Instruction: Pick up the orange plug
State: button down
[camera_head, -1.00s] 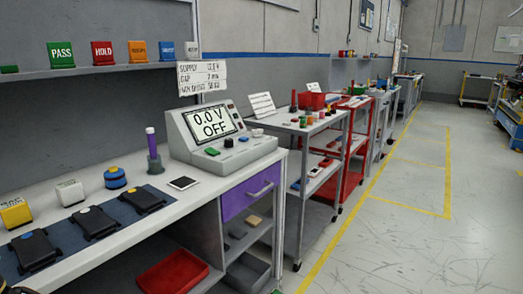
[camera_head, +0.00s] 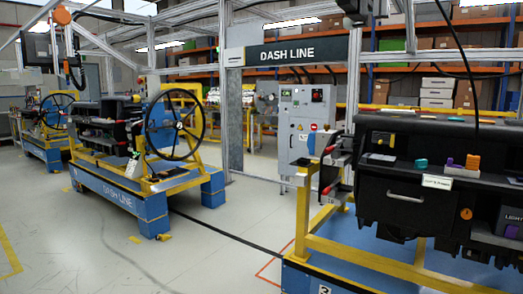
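On the right, a black dashboard module (camera_head: 385,190) rests on a yellow and blue stand. A small orange piece (camera_head: 473,161) stands on its ledge, beside a purple piece (camera_head: 450,162) and a teal piece (camera_head: 421,163). A round orange part (camera_head: 466,214) also shows on the module's front, right of the drawer-like handle. Both orange things are small, and I cannot tell for sure which is the plug. My gripper is not in view.
A yellow rail (camera_head: 365,258) and blue base edge the module's front. A second blue dash stand (camera_head: 125,200) with a steering wheel (camera_head: 175,125) is at left. A grey cabinet (camera_head: 305,125) stands behind.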

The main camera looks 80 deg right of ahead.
aim_at(472, 162)
jog(key=z, duration=3.85)
jog(key=i+j, duration=0.1)
jog(key=i, duration=0.45)
jog(key=i+j+z, duration=0.15)
jog(key=i, duration=0.35)
